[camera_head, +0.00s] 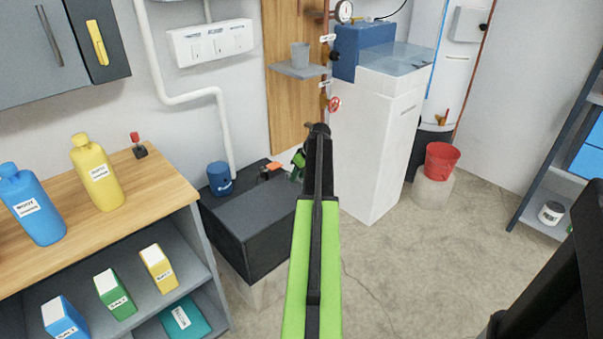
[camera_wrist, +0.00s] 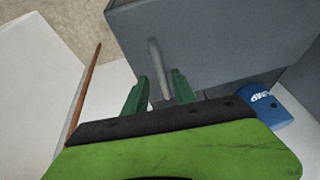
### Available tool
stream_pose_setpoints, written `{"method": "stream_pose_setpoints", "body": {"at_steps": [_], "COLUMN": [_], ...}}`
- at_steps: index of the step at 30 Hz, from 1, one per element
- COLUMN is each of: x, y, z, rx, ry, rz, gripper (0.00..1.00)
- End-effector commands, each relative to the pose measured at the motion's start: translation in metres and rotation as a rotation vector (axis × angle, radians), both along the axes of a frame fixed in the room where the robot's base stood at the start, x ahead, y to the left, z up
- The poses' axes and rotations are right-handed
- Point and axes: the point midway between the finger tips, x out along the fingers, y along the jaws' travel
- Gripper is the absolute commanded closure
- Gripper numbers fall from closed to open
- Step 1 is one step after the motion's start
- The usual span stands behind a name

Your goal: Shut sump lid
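A dark grey sump box (camera_head: 258,215) stands low on the floor beside the wooden bench in the head view. A broad grey panel, which looks like its lid (camera_wrist: 215,45), fills the upper part of the wrist view, with a pale bar handle (camera_wrist: 155,58) on it. My gripper (camera_wrist: 160,88) has two green fingers spread apart, with the handle lying in line with the gap between them. I cannot tell whether they touch it. In the head view my gripper (camera_head: 298,166) is at the box's far right, mostly hidden by my arm. How far the lid is open is unclear.
A blue labelled container (camera_head: 220,178) stands by the wall pipe at the box; it also shows in the wrist view (camera_wrist: 265,107). A white cabinet (camera_head: 372,150) is right of my arm, with a red bucket (camera_head: 441,160) beyond. The floor between them and the shelf is clear.

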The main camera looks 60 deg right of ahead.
Motion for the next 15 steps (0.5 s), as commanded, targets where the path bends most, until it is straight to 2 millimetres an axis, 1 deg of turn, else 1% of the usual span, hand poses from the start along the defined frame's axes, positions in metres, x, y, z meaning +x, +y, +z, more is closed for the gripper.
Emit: {"method": "stream_pose_setpoints", "body": {"at_steps": [1,5,15], "x": [-0.004,-0.015,-0.049], "y": [0.001,0.001,0.003], "z": [0.015,0.042,0.118], "rx": [0.000,0.000,0.000], "ry": [0.000,0.000,-0.001], "rz": [-0.001,-0.001,-0.002], "gripper": [0.68,0.68,0.68]}}
